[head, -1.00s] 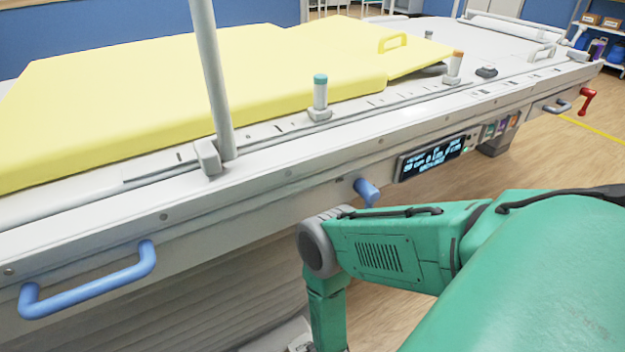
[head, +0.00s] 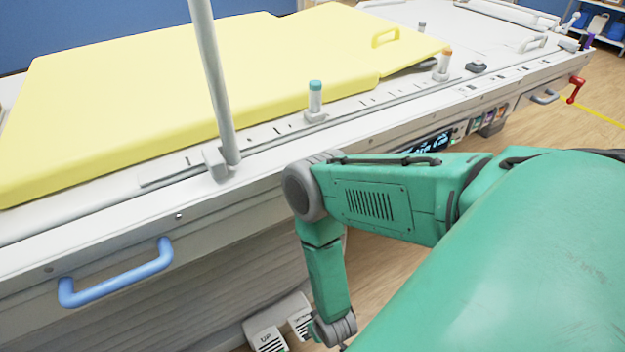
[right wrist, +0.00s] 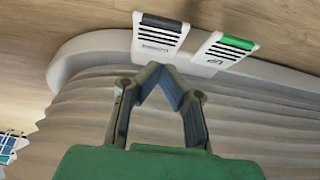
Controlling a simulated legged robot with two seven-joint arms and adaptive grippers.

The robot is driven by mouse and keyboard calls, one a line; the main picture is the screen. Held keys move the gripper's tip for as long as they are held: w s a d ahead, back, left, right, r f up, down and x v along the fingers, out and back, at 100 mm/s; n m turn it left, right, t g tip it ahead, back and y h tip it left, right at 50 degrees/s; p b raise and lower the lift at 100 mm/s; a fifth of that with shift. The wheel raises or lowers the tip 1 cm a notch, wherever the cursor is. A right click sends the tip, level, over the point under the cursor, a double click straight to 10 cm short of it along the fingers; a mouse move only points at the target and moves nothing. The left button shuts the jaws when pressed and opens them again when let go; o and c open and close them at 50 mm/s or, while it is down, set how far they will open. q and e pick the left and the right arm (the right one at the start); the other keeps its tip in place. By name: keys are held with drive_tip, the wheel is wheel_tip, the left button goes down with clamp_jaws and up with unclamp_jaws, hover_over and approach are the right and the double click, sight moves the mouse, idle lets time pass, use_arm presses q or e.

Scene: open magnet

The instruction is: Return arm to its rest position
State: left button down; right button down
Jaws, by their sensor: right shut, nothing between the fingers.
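My green right arm (head: 375,200) comes in from the right in the head view, with its elbow in front of the table's side and its forearm hanging down. The right gripper's fingers are outside the head view. In the right wrist view, my right gripper (right wrist: 157,70) is shut and empty, its dark fingers meeting at the tips. Beyond it are the pleated table base and two foot pedals (right wrist: 158,36) on the floor. My left gripper is not in view.
A long white table (head: 120,225) with a yellow pad (head: 200,90) stands close to my arm. A blue handle (head: 115,275), a grey pole (head: 213,85) and a red crank (head: 575,88) are on it. Foot pedals (head: 268,335) are below. Wooden floor shows beneath my arm.

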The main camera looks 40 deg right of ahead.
drive_tip(key=shift+s+r, duration=0.25)
drive_tip(key=shift+r, duration=0.3)
drive_tip(key=shift+a, duration=0.1)
drive_tip(key=s+r+n+g+p, duration=0.1)
drive_tip(key=s+r+p, duration=0.2)
drive_tip(key=r, duration=1.2)
drive_tip(key=s+r+n+g+y+p, duration=0.1)
drive_tip(key=s+r, duration=0.4)
drive_tip(key=r, duration=0.9)
drive_tip(key=shift+s+d+r+n+g+p, duration=0.2)
drive_tip(key=shift+s+r+n+g+p, duration=0.2)
drive_tip(key=shift+n+g+p, duration=0.35)
